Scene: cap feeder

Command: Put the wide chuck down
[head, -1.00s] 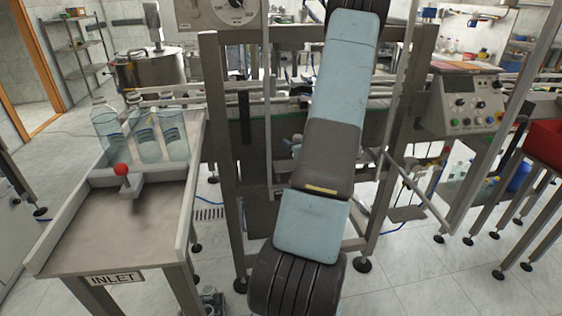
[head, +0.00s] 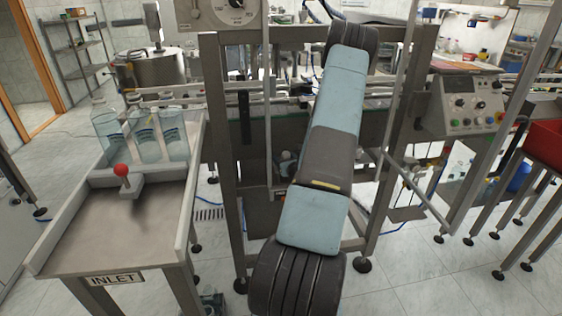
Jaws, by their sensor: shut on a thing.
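I cannot make out the wide chuck in the head view. My gripper does not show clearly either. My own arm rises through the middle of the picture, and its far end is hidden behind its upper links or out of frame. A small grey shape (head: 287,162) shows just left of my arm, low inside the machine frame. I cannot tell what it is.
An inlet table (head: 125,215) with a red-knobbed lever (head: 121,171) and several clear bottles (head: 144,140) stands at left. A steel machine frame (head: 222,150) stands behind my arm. A control box (head: 468,105) and a red bin (head: 545,143) are at right.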

